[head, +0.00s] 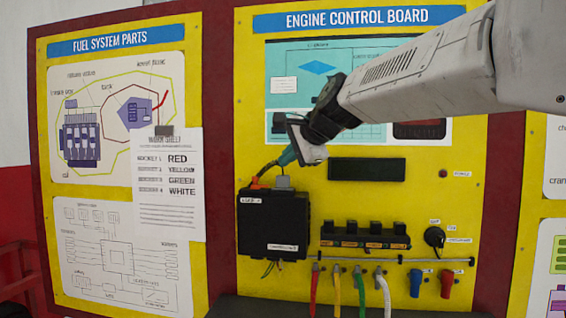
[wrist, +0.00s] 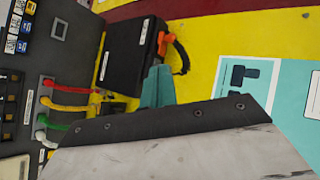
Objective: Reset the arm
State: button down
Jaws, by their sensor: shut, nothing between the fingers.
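My gripper (head: 288,155) shows in the head view at the end of my white arm, in front of the engine control board (head: 495,125). Its teal fingers point down and left, just above the black box (head: 273,225) with an orange connector on top. The fingers are together with nothing visible between them. In the wrist view the teal fingertips (wrist: 157,87) appear beside the same black box (wrist: 128,55). The picture does not show clearly whether the fingers touch the box. My arm hides part of the board's upper diagram.
Red, green, yellow and white cables (head: 361,291) hang below a black socket row (head: 364,236). A blue plug (head: 416,283) and a red plug (head: 447,284) hang to their right. A worksheet (head: 168,183) is on the fuel system panel (head: 195,90) at left.

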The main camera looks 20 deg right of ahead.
dwell(0.4)
jog(key=s+a+f+n+g+h, duration=0.1)
jog(key=s+f+n+g, duration=0.4)
jog(key=s+f, duration=0.9)
jog(key=s+a+f+n+g+h, duration=0.1)
jog(key=s+f+n+g, duration=0.4)
jog(key=s, duration=1.5)
notch_tip(320, 180, down, 9)
jog(key=n, duration=0.5)
jog(key=shift+s+a+n, duration=0.25)
jog(key=shift+n, duration=0.05)
